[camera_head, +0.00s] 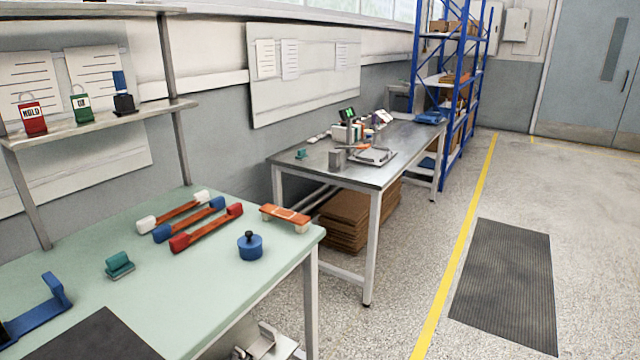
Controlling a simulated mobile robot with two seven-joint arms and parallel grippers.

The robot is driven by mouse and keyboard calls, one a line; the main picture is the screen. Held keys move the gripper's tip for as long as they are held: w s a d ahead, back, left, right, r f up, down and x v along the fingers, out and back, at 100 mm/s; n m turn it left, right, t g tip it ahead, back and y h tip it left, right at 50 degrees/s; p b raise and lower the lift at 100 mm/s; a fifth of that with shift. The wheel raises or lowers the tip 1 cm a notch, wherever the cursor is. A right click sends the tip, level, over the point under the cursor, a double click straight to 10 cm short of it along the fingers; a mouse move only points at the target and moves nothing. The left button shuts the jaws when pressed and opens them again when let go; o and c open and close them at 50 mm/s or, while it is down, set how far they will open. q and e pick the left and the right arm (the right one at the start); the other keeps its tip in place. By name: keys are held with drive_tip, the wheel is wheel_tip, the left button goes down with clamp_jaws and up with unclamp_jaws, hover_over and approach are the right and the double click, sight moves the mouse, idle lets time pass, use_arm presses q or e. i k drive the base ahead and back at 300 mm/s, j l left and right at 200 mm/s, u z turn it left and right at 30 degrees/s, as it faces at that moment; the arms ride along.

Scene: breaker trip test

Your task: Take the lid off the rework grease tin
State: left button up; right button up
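A small round blue tin (250,248) with a dark knob on top stands upright near the right edge of the pale green bench top (200,290). It is the only tin-like thing I can make out on this bench, and I read no label on it. Its lid appears to be on, with the knob upward. Neither of my grippers is clearly in view, and nothing touches the tin.
Red and blue-ended bars (205,228) and an orange-brown piece (285,217) lie behind the tin. A teal block (119,265), a blue bracket (38,316) and a dark mat (85,338) are leftward. A steel table (400,140) stands beyond. Bench space around the tin is clear.

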sight(249, 241)
drive_tip(key=u, duration=0.2)
drive_tip(key=i+l+u, duration=0.15)
drive_tip(key=u, duration=0.2)
drive_tip(key=i+l+u, duration=0.15)
drive_tip(key=u, duration=0.2)
drive_tip(key=i+l+u, duration=0.1)
drive_tip(key=l+u, duration=0.25)
drive_tip(key=i+l+u, duration=0.15)
drive_tip(key=l, duration=0.35)
drive_tip(key=l+u, duration=0.2)
drive_tip(key=l, duration=0.35)
drive_tip(key=i, duration=0.05)
